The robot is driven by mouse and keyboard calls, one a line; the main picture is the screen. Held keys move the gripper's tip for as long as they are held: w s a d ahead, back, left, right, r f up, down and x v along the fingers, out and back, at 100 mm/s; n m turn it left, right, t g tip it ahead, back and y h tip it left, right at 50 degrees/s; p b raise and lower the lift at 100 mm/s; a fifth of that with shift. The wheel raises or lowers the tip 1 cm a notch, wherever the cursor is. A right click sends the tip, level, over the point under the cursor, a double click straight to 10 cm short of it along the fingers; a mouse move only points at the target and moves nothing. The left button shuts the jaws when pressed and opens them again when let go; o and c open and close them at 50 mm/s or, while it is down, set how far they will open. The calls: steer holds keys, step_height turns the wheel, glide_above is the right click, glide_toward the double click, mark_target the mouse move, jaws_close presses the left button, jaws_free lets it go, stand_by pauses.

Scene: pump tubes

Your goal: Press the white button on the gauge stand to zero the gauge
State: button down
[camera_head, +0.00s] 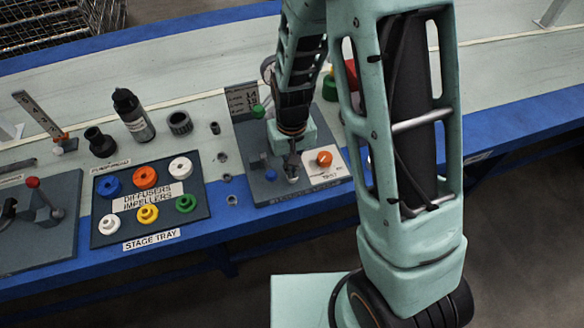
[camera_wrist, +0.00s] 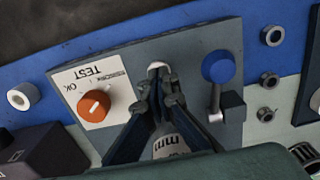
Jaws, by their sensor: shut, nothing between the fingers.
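The white button (camera_wrist: 155,66) shows just beyond my fingertips in the wrist view, on the grey gauge stand (camera_wrist: 190,55). My gripper (camera_wrist: 157,80) is shut and empty, pointing at the button, with its fingertips partly covering it. I cannot tell whether they touch it. In the head view my gripper (camera_head: 292,168) is low over the front of the stand (camera_head: 258,192). Part of a gauge face with "mm" lettering (camera_wrist: 165,145) shows between my finger links.
An orange knob (camera_head: 324,158) on a white TEST plate is right of my gripper in the head view. A blue-knobbed lever (camera_head: 270,174) is close on its left. The stage tray (camera_head: 104,228) with coloured rings lies further left. Loose fittings (camera_head: 222,157) sit between.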

steer(key=shift+s+d+f, duration=0.1)
steer(key=shift+s+f, duration=0.25)
steer(key=shift+f, duration=0.2)
stand_by(0.5)
step_height(320, 180, up, 15)
steer(key=p, duration=0.5)
steer(key=shift+w+f, duration=0.15)
steer(key=shift+w, duration=0.25)
stand_by(0.9)
